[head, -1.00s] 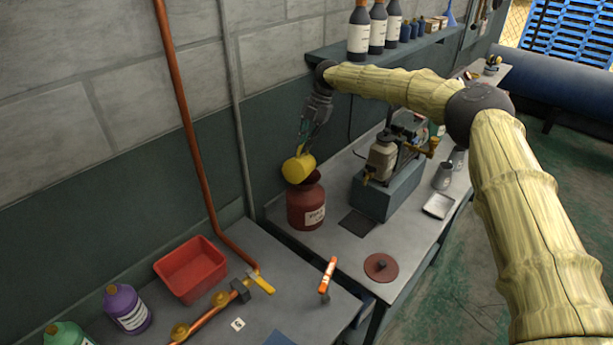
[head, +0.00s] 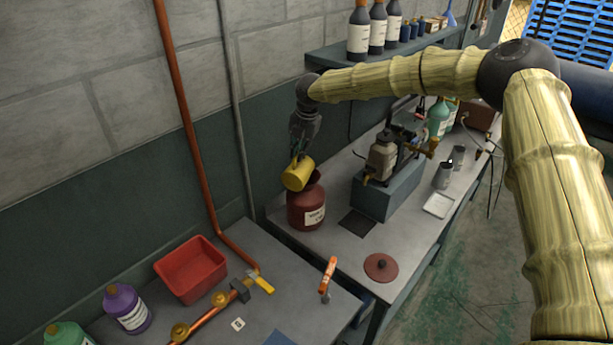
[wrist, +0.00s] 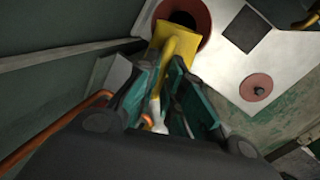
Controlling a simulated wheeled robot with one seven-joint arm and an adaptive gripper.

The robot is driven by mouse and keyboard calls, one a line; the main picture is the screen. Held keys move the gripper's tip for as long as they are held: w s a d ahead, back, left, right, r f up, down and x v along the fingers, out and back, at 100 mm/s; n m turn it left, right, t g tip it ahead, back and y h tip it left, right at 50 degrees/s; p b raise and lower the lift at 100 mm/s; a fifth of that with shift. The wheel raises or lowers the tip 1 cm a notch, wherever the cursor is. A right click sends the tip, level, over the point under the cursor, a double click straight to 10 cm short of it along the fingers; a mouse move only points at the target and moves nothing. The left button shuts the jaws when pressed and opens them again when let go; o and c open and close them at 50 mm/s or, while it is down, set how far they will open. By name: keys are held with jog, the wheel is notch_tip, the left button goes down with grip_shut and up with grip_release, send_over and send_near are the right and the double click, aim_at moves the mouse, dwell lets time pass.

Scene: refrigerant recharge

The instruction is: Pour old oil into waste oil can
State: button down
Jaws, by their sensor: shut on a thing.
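My gripper (head: 298,150) is shut on a yellow cup (head: 297,174), by its handle as the wrist view shows (wrist: 168,70). The cup is tilted at the mouth of the dark red waste oil can (head: 306,212), at its upper left. The can stands upright on the far bench with a white label, and its dark opening shows in the wrist view (wrist: 184,19). The cup's inside is hidden, and I cannot tell whether oil is flowing. The can's round red lid (head: 381,267) with a black knob lies on the bench.
A pump on a blue-grey block (head: 386,188) stands right of the can, with a dark pad (head: 357,222) between. A white tray (head: 438,205) lies farther right. A red bin (head: 191,269) and tools are on the near bench. A grey wall pipe (head: 238,110) rises behind.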

aim_at(292, 166)
jog(key=shift+s+a+f+t+h, duration=0.2)
jog(key=shift+s+a+t+h, duration=0.1)
jog(key=shift+s+a+t, duration=0.25)
jog(key=shift+s+a+f+n+t+h, duration=0.2)
jog(key=shift+s+a+t, duration=0.2)
jog(key=shift+s, duration=0.3)
jog(key=shift+s+a+f+n+t+h, duration=0.1)
jog(key=shift+s+a+f+t, duration=0.15)
jog(key=shift+s+t, duration=0.3)
jog(key=shift+s+f+b, duration=0.15)
jog(key=shift+f+b, duration=0.05)
jog(key=shift+b, duration=0.35)
jog(key=shift+s+a+r+t+b, duration=0.1)
jog(key=shift+s+a+t+b, duration=0.15)
jog(key=shift+b, duration=0.7)
jog(key=b, duration=0.3)
jog(key=shift+s+a+t+h, duration=0.2)
jog(key=shift+s+t+h, duration=0.15)
jog(key=shift+s+h, duration=0.05)
jog(key=b, duration=0.4)
jog(key=s+f+t+b, duration=0.1)
jog(key=b, duration=0.3)
jog(key=shift+s+a+f+t+h+b, duration=0.15)
jog(key=shift+a+t+h+b, duration=0.15)
jog(key=shift+a+b, duration=0.1)
